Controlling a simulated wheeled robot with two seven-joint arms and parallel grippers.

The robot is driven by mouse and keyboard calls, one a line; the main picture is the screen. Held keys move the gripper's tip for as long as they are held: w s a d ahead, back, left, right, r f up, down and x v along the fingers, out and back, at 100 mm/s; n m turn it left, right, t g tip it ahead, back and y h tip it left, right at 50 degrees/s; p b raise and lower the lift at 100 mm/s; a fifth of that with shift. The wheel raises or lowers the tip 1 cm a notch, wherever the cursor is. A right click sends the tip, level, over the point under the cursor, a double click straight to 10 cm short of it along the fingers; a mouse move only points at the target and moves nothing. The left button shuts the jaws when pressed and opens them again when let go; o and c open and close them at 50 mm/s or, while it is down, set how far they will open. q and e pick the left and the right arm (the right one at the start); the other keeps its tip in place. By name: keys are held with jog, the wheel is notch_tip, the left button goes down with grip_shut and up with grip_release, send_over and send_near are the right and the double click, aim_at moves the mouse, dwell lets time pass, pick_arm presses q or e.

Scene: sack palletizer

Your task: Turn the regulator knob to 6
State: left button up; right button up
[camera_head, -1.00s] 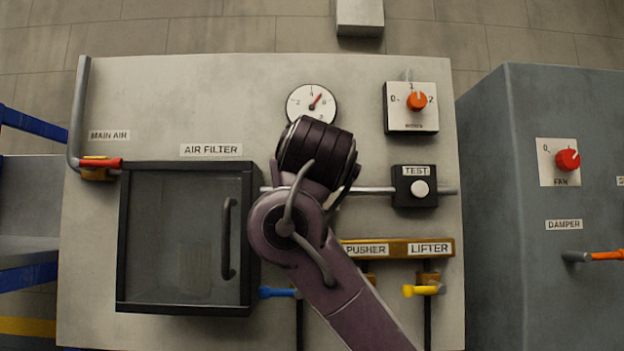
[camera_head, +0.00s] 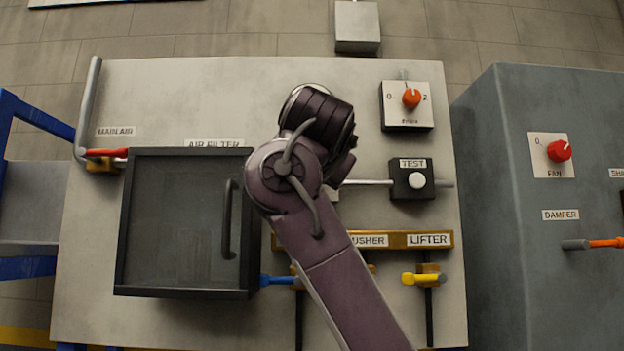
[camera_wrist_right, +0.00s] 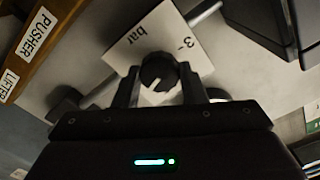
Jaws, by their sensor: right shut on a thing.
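The black regulator knob (camera_wrist_right: 158,72) sits on a white plate (camera_wrist_right: 128,44) in the right wrist view. The plate shows a "3" and "bar"; its other marks are hidden. A pale pointer line shows on the knob face. My right gripper (camera_wrist_right: 160,80) is shut on the knob, one finger on each side. In the head view my right arm covers the knob and its plate, and the gripper itself is hidden. The pressure gauge is behind my arm there, with at most a sliver of rim showing. My left gripper is in neither view.
Left of my arm is the air filter box (camera_head: 180,220) with its handle. A grey cabinet (camera_head: 510,150) with a red fan knob stands further right.

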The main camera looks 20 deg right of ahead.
jog(key=shift+m+b, duration=0.5)
jog(key=shift+m, duration=1.1)
jog(key=o, duration=1)
jog(key=shift+w, duration=0.1)
jog(key=b+v, duration=0.5)
jog(key=v, duration=0.2)
jog(key=shift+s+a, duration=0.1)
jog(key=shift+s, duration=0.3)
